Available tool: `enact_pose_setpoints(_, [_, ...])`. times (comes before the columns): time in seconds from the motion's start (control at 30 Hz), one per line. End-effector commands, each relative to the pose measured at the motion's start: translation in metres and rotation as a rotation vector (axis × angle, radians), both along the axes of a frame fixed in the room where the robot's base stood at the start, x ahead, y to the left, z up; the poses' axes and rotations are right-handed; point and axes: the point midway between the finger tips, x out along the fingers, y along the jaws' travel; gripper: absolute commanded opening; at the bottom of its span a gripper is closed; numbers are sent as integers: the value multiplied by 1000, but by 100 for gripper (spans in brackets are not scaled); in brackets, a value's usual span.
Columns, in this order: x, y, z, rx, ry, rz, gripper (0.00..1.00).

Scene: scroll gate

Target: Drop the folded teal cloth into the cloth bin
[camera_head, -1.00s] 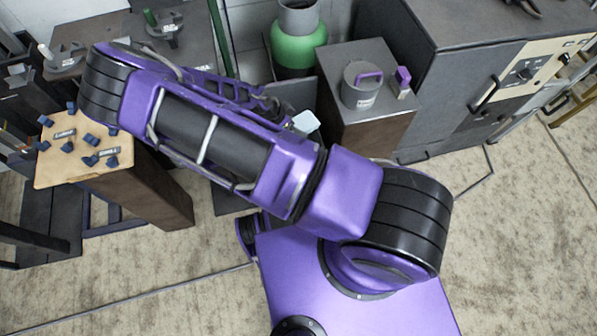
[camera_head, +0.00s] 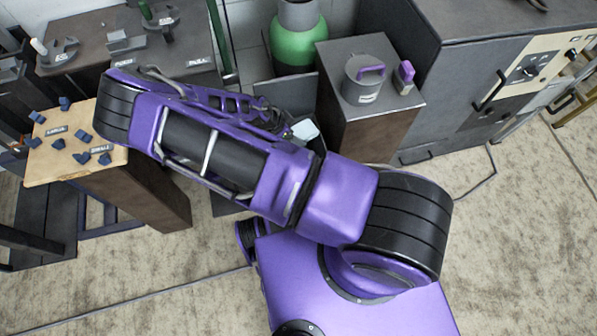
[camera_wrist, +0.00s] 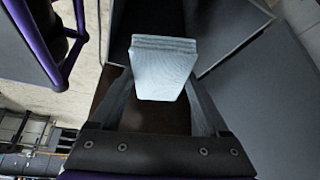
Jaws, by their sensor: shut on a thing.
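The folded teal cloth (camera_wrist: 163,70) is a pale, layered block in the wrist view. My gripper (camera_wrist: 162,92) is shut on it, with one dark finger on each side. In the head view a pale corner of the cloth (camera_head: 305,130) shows just beyond my arm, left of the brown pedestal; the gripper there is mostly hidden by the arm. I cannot tell for sure which container is the cloth bin. A grey open-topped box (camera_head: 264,90) stands around the foot of the green cylinder, partly hidden by my arm.
A lidded grey pot (camera_head: 362,88) with a purple handle and a small purple item (camera_head: 404,76) stand on the pedestal (camera_head: 365,135). A green cylinder (camera_head: 299,42) stands behind. A grey cabinet (camera_head: 450,70) is at right. A wooden-topped stand (camera_head: 60,170) with several blue pieces is at left.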

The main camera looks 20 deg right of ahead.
Motion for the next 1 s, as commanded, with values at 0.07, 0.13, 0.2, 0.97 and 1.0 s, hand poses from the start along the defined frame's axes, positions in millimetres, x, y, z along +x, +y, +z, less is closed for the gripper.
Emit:
enact_pose_setpoints(0.07, [0, 0, 0, 0, 0, 0, 82])
enact_pose_setpoints(0.13, [0, 0, 0, 0, 0, 0, 95])
enact_pose_setpoints(0.2, [0, 0, 0, 0, 0, 0, 100])
enact_pose_setpoints(0.97, [-16, 51, 93, 2, -2, 4, 100])
enact_pose_setpoints(1.0, [-17, 55, 101, 2, -2, 6, 100])
